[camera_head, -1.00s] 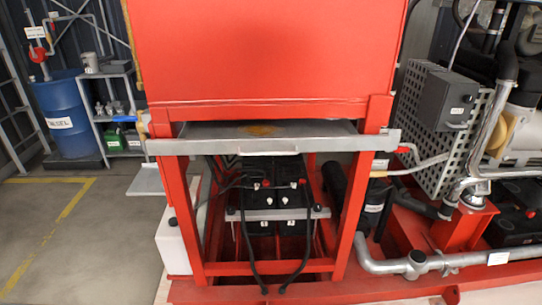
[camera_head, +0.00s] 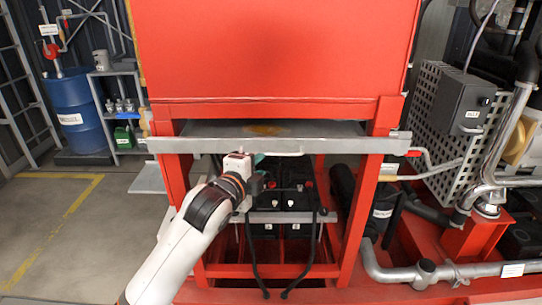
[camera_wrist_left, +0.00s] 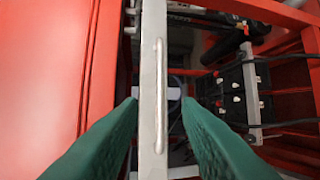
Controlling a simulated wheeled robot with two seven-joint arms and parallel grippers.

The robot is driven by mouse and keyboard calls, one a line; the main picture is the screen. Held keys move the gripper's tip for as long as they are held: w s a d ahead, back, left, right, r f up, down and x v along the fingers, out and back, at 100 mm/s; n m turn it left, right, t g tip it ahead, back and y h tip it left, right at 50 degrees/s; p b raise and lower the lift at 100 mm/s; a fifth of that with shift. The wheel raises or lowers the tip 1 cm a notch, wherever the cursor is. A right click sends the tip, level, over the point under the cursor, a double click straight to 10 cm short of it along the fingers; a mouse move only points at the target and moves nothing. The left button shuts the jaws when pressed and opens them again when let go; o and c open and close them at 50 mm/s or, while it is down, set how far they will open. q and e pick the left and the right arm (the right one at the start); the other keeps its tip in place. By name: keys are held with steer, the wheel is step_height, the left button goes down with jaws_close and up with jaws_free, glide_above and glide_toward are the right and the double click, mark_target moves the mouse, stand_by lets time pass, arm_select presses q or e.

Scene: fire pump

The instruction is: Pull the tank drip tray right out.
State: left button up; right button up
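The tank drip tray (camera_head: 350,145) is a flat grey metal tray under the red tank, with a yellowish stain on its top. A pale bar handle (camera_head: 285,154) runs along its front lip, and this handle also shows upright in the left wrist view (camera_wrist_left: 158,95). My left gripper (camera_head: 257,160) is at the front lip, at the left end of the handle. In the left wrist view its green fingers (camera_wrist_left: 158,103) are spread, one on each side of the lip, with gaps to it. My right gripper is not in view.
The red tank (camera_head: 270,50) stands above on a red frame (camera_head: 365,210). Black batteries (camera_head: 290,185) with cables sit below the tray. Grey pipes (camera_head: 425,273) lie at right. Open floor (camera_head: 90,225) lies at left, with a blue drum (camera_head: 75,110) behind.

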mark_target(272, 155)
arm_select(q)
steer(key=x, duration=0.8)
steer(key=shift+c, duration=0.3)
jaws_close()
